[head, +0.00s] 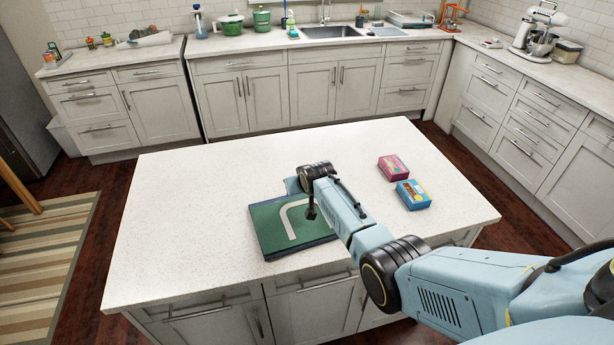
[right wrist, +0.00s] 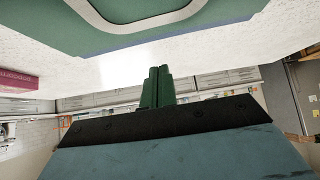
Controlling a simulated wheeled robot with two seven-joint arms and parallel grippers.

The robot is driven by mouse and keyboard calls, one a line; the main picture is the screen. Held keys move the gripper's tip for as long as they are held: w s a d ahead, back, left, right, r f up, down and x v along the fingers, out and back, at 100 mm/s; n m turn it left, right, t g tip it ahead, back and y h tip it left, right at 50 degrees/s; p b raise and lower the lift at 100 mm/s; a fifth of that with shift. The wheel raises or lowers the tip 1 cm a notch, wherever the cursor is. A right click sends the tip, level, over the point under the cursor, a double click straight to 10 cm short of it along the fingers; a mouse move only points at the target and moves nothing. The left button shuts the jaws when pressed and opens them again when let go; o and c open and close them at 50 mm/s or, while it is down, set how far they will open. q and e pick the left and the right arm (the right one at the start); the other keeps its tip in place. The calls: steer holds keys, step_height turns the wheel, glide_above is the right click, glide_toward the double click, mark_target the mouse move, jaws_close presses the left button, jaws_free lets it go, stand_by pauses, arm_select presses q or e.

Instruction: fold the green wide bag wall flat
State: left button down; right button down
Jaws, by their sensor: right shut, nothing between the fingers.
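The green bag (head: 274,228) lies on the white island top near its front edge, looking low and flat, with a pale curved band on its upper face and a dark blue edge. My right gripper (head: 311,212) is above the bag, shut and empty. My right arm hides the bag's right and back parts. In the right wrist view the bag's green face (right wrist: 60,32) and blue edge fill the top, and the shut fingers (right wrist: 157,72) point toward it. I cannot tell whether they touch it. My left gripper is not in view.
A pink box (head: 393,168) and a blue box (head: 413,195) stand on the island top (head: 190,220) to the right of the bag, near my right arm. The left side of the island is clear. Counters with a sink (head: 331,32) and a mixer (head: 540,32) are farther back.

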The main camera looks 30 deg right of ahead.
steer(key=v, duration=0.8)
steer(key=shift+p, duration=0.45)
steer(key=s+a+f+n+g, duration=0.1)
steer(key=s+a+f, duration=0.1)
steer(key=s, duration=0.7)
steer(key=s+a+f+n+g, duration=0.1)
steer(key=s+a+f, duration=0.1)
steer(key=s, duration=0.6)
steer(key=s+a+r+n+g+y, duration=0.1)
steer(key=s+a+r+g, duration=0.1)
steer(key=s, duration=0.9)
steer(key=s+a+r+n+g, duration=0.1)
steer(key=s+a, duration=0.2)
steer(key=s, duration=0.7)
step_height(320, 180, down, 32)
steer(key=s+g+b, duration=0.1)
steer(key=b, duration=0.8)
steer(key=s+d+f+b, duration=0.1)
steer(key=s+f+b, duration=0.3)
steer(key=s+f, duration=0.4)
steer(key=s+d+f+g+b, duration=0.1)
steer(key=s+f+b, duration=0.3)
steer(key=s+f, duration=0.5)
step_height(320, 180, down, 8)
steer(key=shift+d+r+g+b, duration=0.1)
steer(key=shift+d+g+b, duration=0.2)
steer(key=shift+d, duration=0.3)
